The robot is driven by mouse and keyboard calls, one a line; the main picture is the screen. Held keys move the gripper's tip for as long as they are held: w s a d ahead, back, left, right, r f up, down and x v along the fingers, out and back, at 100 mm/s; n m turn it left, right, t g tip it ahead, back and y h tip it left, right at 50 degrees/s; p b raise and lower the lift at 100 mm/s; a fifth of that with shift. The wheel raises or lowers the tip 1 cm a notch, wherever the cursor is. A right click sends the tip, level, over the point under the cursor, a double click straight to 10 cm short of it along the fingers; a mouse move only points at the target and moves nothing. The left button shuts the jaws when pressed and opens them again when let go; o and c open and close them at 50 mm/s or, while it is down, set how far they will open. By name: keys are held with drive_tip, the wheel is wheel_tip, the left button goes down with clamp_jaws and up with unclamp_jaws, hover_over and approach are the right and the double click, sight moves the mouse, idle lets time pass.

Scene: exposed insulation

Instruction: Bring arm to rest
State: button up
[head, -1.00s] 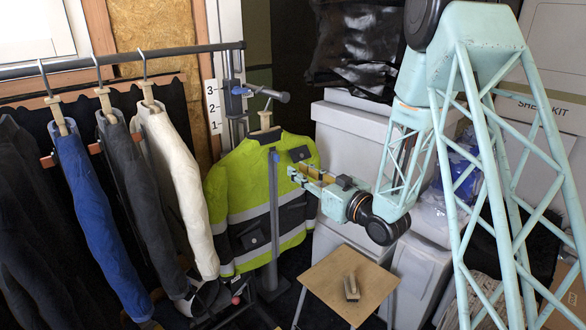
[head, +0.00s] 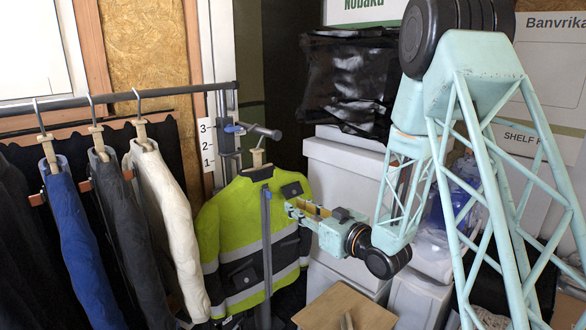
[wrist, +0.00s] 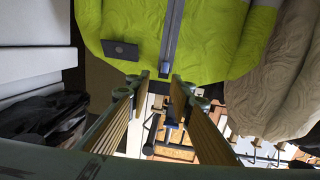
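My gripper (head: 293,210) is in front of the yellow hi-vis jacket, at its upper right side in the head view. In the wrist view my gripper (wrist: 160,82) shows two wood-lined fingers apart, with nothing between them. The yellow and dark jacket (head: 228,215) hangs on a hanger at the front of a stand. It also fills the top of the wrist view (wrist: 215,50). I cannot tell whether the fingertips touch the jacket. My arm reaches in from the right, bent down at the elbow.
A rail (head: 110,115) holds a blue jacket (head: 85,250), a grey jacket (head: 125,230) and a white jacket (head: 172,220) at the left. Light bins (head: 345,190) stand behind my arm. A small wooden table (head: 345,303) is below. A black bag (head: 352,85) lies on the bins.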

drive_tip(key=s+d+r+m+g+h, duration=0.15)
drive_tip(key=s+d+r+h, duration=0.25)
drive_tip(key=d+r+h, duration=0.5)
drive_tip(key=s+d+r+m+g+h, duration=0.1)
drive_tip(key=s+d+r+m, duration=0.1)
drive_tip(key=s+d, duration=0.4)
drive_tip(key=s+d+r+m+g+h, duration=0.15)
drive_tip(key=s+d, duration=0.25)
drive_tip(key=s, duration=0.4)
drive_tip(key=s+r+m+g, duration=0.1)
drive_tip(key=s+g, duration=0.4)
drive_tip(key=s, duration=3.4)
drive_tip(key=shift+s+d+r+m+g, duration=0.25)
drive_tip(key=shift+d+m+g, duration=0.05)
drive_tip(key=shift+m, duration=0.6)
drive_tip(key=shift+y, duration=0.25)
idle(0.7)
